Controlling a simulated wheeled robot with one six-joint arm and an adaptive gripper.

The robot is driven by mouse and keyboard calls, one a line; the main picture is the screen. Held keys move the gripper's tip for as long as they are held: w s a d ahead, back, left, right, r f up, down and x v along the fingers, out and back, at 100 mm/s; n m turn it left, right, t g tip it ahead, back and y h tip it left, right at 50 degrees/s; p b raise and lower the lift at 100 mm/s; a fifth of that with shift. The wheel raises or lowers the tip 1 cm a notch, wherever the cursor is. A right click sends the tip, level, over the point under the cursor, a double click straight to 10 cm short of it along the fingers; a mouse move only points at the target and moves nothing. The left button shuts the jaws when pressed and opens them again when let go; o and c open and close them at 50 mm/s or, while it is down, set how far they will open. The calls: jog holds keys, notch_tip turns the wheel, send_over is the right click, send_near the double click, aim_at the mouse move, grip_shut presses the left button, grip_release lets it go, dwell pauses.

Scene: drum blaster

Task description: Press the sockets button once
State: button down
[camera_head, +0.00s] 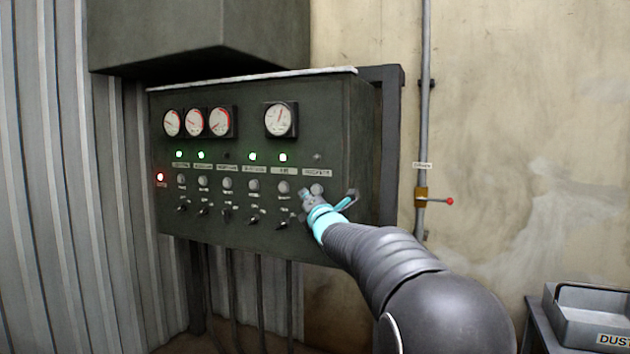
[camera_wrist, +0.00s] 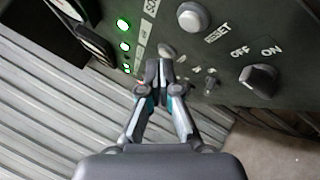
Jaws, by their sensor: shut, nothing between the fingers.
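The dark control panel (camera_head: 255,195) hangs on the wall. The label cut off as "SOC" (camera_wrist: 150,8) shows at the top of the wrist view. The round pale sockets button (camera_wrist: 193,17) lies beside it, above the word RESET. In the head view this button (camera_head: 317,189) is in the rightmost column, under an unlit lamp (camera_head: 317,156). My gripper (camera_wrist: 160,66) is shut and empty, with its tips in front of the panel. In the wrist view they lie below and left of the sockets button, close to a neighbouring button (camera_wrist: 167,50). Contact cannot be told.
An OFF/ON knob (camera_wrist: 259,80) sits beyond the sockets button in the wrist view. Gauges (camera_head: 280,119) and several lit green lamps (camera_head: 252,156) are on the panel. A pipe with a red-ended valve lever (camera_head: 436,200) runs right of it. A grey bin (camera_head: 590,318) stands lower right.

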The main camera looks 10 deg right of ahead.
aim_at(316, 190)
jog(key=shift+w+d+p, duration=0.2)
jog(key=shift+w+d, duration=0.3)
jog(key=shift+w, duration=0.15)
jog(key=shift+w+d+p, duration=0.15)
jog(key=shift+w+d, duration=0.3)
jog(key=shift+w, duration=0.2)
dwell(0.6)
jog(key=shift+w+d, duration=0.25)
jog(key=shift+w, duration=0.1)
jog(key=shift+w+d, duration=0.25)
jog(key=shift+w, duration=0.1)
dwell(0.8)
jog(key=shift+s, duration=0.1)
dwell(0.3)
jog(key=shift+s+a+b, duration=0.5)
jog(key=shift+s+b, duration=0.1)
jog(key=shift+b, duration=0.6)
